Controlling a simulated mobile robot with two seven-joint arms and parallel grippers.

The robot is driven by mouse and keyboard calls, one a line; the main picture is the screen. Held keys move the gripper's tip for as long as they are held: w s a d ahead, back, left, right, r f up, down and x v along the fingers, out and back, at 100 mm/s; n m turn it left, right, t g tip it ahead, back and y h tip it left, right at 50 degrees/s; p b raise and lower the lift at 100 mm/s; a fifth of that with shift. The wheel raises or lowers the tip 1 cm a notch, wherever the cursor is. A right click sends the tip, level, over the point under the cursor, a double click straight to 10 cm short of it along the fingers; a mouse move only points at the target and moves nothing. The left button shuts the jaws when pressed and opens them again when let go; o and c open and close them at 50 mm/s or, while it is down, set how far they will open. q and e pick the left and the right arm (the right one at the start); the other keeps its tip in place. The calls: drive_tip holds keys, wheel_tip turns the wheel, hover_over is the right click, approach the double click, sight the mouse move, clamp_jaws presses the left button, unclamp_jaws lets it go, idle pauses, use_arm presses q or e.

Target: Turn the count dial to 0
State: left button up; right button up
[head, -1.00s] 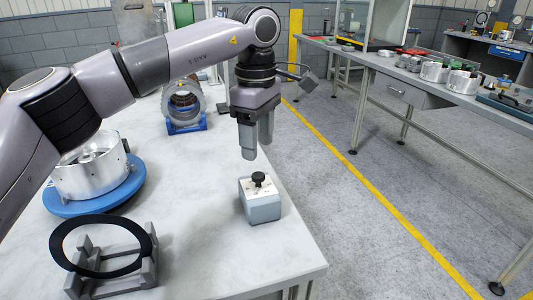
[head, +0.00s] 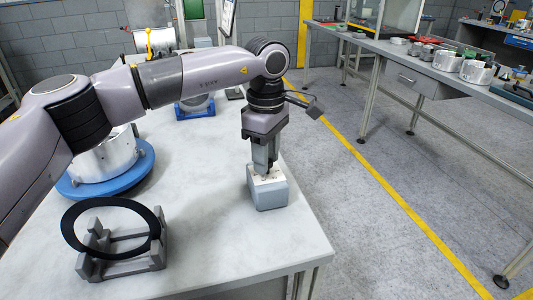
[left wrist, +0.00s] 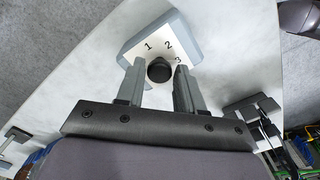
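The count dial is a black round knob (left wrist: 159,70) on the white top of a small grey box (head: 269,196) near the table's right edge. The numbers 1, 2 and 3 show on its face in the left wrist view; no 0 or pointer mark can be made out. My left gripper (head: 266,170) points straight down over the box, with one finger on each side of the knob. The fingers look apart, with slim gaps to the knob; whether they touch it is hard to tell. My right gripper is in neither view.
A black ring (head: 112,201) stands in a grey cradle (head: 125,264) at the front left. A silver housing (head: 104,160) sits on a blue round base (head: 72,186) behind it. The white tabletop is clear between cradle and dial box. A bench (head: 430,87) stands across the aisle.

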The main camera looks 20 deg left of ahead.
use_arm(q)
clamp_jaws()
drive_tip(key=shift+n, duration=0.3)
